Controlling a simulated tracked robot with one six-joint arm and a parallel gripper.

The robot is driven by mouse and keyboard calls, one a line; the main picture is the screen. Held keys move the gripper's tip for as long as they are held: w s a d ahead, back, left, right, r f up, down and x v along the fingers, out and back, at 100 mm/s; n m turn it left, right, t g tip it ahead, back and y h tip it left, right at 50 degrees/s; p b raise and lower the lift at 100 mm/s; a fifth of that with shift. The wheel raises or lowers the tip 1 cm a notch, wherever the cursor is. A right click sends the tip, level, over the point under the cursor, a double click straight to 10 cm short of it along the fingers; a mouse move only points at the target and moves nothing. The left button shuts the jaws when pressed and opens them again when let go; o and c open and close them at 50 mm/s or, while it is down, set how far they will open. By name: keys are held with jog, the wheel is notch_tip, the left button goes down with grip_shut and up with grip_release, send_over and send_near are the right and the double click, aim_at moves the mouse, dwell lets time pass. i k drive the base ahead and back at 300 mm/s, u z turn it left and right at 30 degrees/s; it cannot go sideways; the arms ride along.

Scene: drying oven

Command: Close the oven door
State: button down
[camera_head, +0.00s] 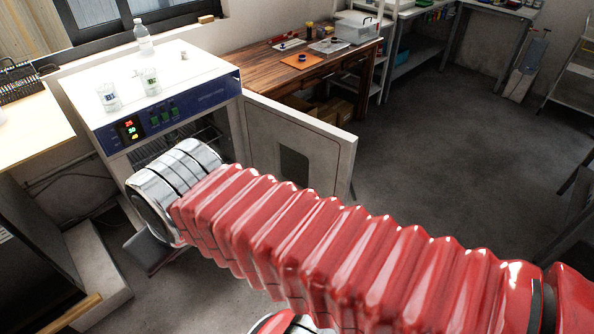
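The drying oven (183,118) stands at the left with a white top and a blue control panel with lit digits. Its door (318,150) is open, swung out to the right, with a dark window in it. Racks show in the dark opening of the oven. My red bellows arm reaches across the front from the lower right, and its silver end part covers the lower part of the opening. Part of my gripper (152,252) shows as a grey piece below the silver part. Its fingertips and their spacing cannot be made out. The arm hides the lower part of the door.
A wooden table (283,68) with small items is behind the door. Open grey floor (430,140) lies to the right. A bench (30,140) stands at the left.

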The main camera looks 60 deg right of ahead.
aim_at(281, 141)
jog(key=z, duration=3.2)
jog(key=i, duration=1.75)
